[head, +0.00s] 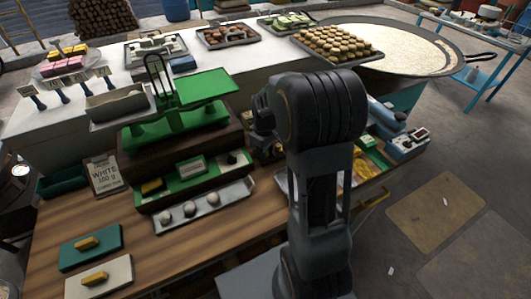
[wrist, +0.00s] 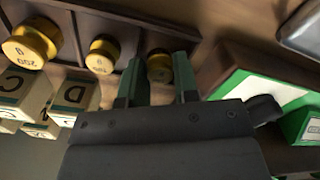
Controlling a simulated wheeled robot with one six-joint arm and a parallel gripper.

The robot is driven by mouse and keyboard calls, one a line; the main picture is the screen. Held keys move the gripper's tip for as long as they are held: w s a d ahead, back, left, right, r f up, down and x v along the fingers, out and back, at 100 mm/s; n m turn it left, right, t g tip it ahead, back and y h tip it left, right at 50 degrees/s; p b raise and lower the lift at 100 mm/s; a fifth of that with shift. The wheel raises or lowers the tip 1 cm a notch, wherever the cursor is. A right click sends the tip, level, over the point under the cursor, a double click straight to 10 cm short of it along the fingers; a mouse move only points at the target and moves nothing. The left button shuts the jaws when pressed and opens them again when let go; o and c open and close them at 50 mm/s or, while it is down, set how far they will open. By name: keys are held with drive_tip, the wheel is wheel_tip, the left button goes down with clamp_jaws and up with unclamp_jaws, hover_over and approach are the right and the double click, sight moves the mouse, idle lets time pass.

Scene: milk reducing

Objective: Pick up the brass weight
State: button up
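Several brass weights sit in a row in a dark wooden tray (wrist: 135,22) in the wrist view. A large brass weight (wrist: 31,45) is at the left, a middle-sized brass weight (wrist: 102,56) is beside it, and a smaller brass weight (wrist: 160,72) is at the right. My gripper (wrist: 159,60) is open, with its two green-padded fingers on either side of the smaller weight. Gaps show between the weight and the fingers, and I cannot tell how deep they reach. In the head view, my arm hides the gripper and most of the weights.
Lettered blocks (wrist: 75,94) stand left of the fingers. A green-edged box (wrist: 262,88) is close on the right. In the head view, a green balance scale (head: 185,115) stands left of my arm, and a blue device (head: 398,140) is at the right.

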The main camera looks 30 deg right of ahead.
drive_tip(key=c, duration=0.4)
drive_tip(key=shift+r, duration=0.15)
drive_tip(key=shift+r, duration=0.5)
drive_tip(key=s+a+r, duration=0.2)
drive_tip(key=a+r, duration=0.2)
drive_tip(key=s+a+r+b, duration=0.1)
drive_tip(key=s+a+r, duration=0.2)
drive_tip(key=r, duration=0.1)
drive_tip(key=s+a+r+b, duration=0.1)
drive_tip(key=s+a+r, duration=0.2)
drive_tip(key=a, duration=0.1)
drive_tip(key=shift+a+r, duration=0.3)
drive_tip(key=shift+r, duration=0.1)
